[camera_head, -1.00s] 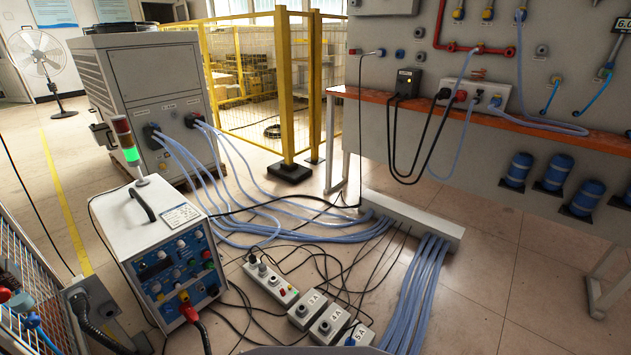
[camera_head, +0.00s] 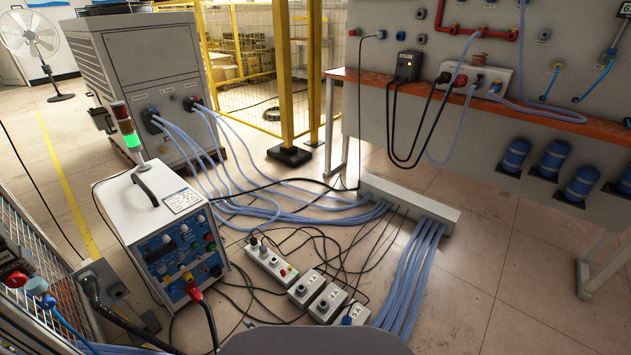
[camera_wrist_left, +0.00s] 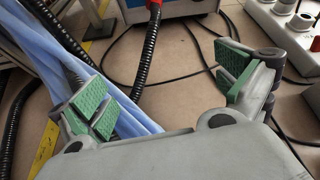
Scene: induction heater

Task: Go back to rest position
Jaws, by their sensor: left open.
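My left gripper (camera_wrist_left: 165,95) shows in the left wrist view with its green-padded fingers spread apart and nothing between them. Light blue hoses (camera_wrist_left: 60,50) pass behind its left finger, and a black corrugated hose (camera_wrist_left: 147,55) runs up to a blue-fronted unit (camera_wrist_left: 185,8) beyond it. Neither gripper shows in the head view. A grey rounded shape, which looks like part of my own body, is at the bottom middle of the head view.
A white power unit (camera_head: 157,205) with a lit green signal light stands at left. A power strip (camera_head: 271,264), several grey switch boxes (camera_head: 328,304), cables and blue hoses (camera_head: 412,275) cover the middle floor. A workbench (camera_head: 460,105) is at right; the floor (camera_head: 500,265) before it is mostly clear.

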